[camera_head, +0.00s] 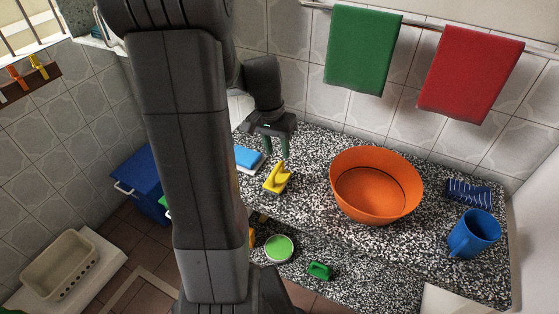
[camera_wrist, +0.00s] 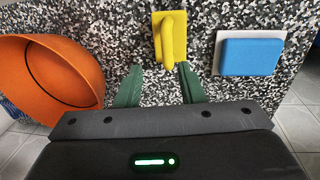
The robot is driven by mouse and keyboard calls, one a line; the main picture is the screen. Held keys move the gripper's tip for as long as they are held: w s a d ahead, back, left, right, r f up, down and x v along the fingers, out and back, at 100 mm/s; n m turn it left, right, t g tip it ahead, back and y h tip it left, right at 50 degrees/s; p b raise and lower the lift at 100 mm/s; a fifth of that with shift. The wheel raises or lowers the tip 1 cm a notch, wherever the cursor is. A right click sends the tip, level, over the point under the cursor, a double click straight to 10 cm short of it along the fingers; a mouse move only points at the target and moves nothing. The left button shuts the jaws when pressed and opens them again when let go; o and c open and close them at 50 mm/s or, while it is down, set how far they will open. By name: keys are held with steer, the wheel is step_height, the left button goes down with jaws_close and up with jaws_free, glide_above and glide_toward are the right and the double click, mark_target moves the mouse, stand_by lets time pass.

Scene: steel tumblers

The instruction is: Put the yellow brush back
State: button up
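The yellow brush (camera_head: 277,180) lies on the speckled counter with its handle upward. It shows in the wrist view (camera_wrist: 171,38) at the top, just beyond my fingertips. My gripper (camera_head: 276,147) is above the counter, behind the brush in the head view. In the wrist view my gripper (camera_wrist: 160,68) has its two green fingers spread apart with nothing between them, pointing towards the brush.
An orange basin (camera_head: 376,185) stands right of the brush, with a blue mug (camera_head: 474,234) beyond it. A blue block on a white base (camera_wrist: 250,56) lies close by. A dark wall rack (camera_head: 30,83) at far left holds small orange and yellow items. A lower ledge holds a green brush (camera_head: 319,271).

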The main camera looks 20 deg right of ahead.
step_height(320, 180, up, 3)
steer(key=shift+w+a+f, duration=0.1)
steer(key=shift+a, duration=0.05)
